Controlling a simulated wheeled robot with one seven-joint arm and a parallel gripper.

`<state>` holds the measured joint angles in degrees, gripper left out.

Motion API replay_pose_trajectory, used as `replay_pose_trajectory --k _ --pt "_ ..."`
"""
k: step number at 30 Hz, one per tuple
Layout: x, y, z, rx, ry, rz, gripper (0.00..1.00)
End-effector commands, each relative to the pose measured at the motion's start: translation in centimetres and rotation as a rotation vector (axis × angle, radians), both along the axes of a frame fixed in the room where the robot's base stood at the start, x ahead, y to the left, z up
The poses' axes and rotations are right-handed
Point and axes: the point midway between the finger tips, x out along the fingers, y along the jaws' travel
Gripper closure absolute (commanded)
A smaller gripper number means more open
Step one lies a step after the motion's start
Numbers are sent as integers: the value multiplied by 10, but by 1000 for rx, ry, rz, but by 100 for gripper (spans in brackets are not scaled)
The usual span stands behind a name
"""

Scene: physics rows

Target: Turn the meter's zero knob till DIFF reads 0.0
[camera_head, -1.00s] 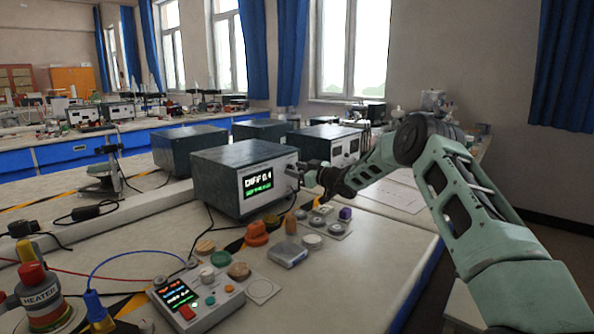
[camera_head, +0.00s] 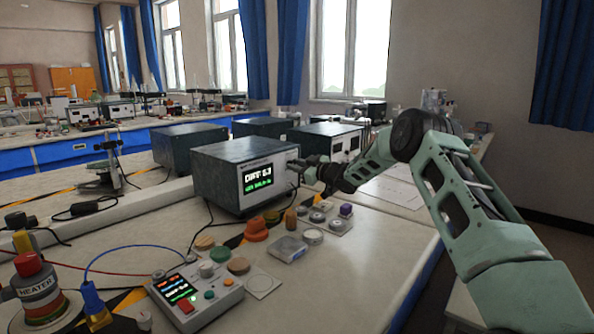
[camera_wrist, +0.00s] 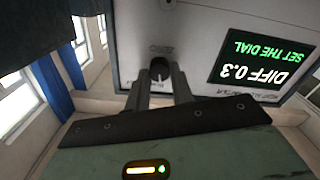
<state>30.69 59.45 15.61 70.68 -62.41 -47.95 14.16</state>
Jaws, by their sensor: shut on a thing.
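The meter (camera_head: 222,172) is a dark box with a pale front panel, standing on the bench. Its display (camera_head: 258,178) also shows in the wrist view (camera_wrist: 262,62), upside down, reading DIFF 0.3 with green text SET THE DIAL. My gripper (camera_head: 296,168) is at the right part of the meter's front. In the wrist view its two fingers (camera_wrist: 160,82) are shut on the zero knob (camera_wrist: 159,67), which is mostly hidden between the fingertips.
Several small pots and lids, an orange knobbed piece (camera_head: 256,229) and a grey box (camera_head: 288,248) lie in front of the meter. Other dark instruments (camera_head: 190,145) stand behind.

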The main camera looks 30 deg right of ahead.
Motion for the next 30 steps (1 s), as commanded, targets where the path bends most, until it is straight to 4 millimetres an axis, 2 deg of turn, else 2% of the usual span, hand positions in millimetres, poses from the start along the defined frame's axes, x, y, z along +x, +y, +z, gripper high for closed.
replay_pose_trajectory --k 1,18,30 --pt "0 1 -5 -37 -12 1 100" --pt "-1 1 -6 -490 -178 1 100" --pt "-1 1 -4 -656 -236 0 100"
